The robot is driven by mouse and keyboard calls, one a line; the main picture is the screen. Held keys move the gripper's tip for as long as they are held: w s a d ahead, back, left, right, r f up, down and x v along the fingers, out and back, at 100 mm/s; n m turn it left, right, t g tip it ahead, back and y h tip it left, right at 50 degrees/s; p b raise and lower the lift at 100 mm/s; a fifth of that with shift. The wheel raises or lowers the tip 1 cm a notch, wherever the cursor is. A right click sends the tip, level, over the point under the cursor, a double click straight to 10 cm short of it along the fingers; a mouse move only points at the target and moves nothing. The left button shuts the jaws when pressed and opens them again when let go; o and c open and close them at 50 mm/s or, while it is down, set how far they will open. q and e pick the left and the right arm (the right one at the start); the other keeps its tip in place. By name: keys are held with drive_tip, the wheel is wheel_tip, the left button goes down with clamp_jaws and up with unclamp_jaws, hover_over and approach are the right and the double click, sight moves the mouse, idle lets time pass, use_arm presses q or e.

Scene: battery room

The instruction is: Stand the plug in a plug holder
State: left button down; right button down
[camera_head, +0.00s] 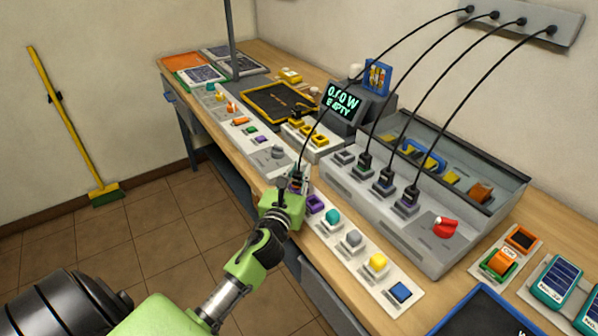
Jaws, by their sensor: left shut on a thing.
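My left gripper (291,190) is at the front edge of the bench, left of the grey charging unit. It is shut on a dark plug (297,181), which is small in view and mostly hidden by the gripper. A black cable rises from this plug to the wall panel. On the grey unit (350,190), an empty-looking plug holder (343,158) is at the left end. Beside it, black plugs (365,162), (386,182) and (407,201) stand upright with cables attached. My right gripper is out of view.
A white strip with coloured pieces (381,285) runs along the bench's front edge, close to the gripper. A display (342,102) stands behind. A red knob (445,227) is on the unit's right end. Several cables hang from the wall panel (565,22) across the space above the unit.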

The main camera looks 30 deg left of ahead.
use_arm(q)
drive_tip(key=shift+f, duration=0.15)
drive_tip(key=c, duration=2.1)
unclamp_jaws()
drive_tip(key=shift+c, duration=0.2)
drive_tip(key=shift+s, duration=0.1)
drive_tip(key=shift+v, duration=5.4)
drive_tip(key=shift+d, duration=0.1)
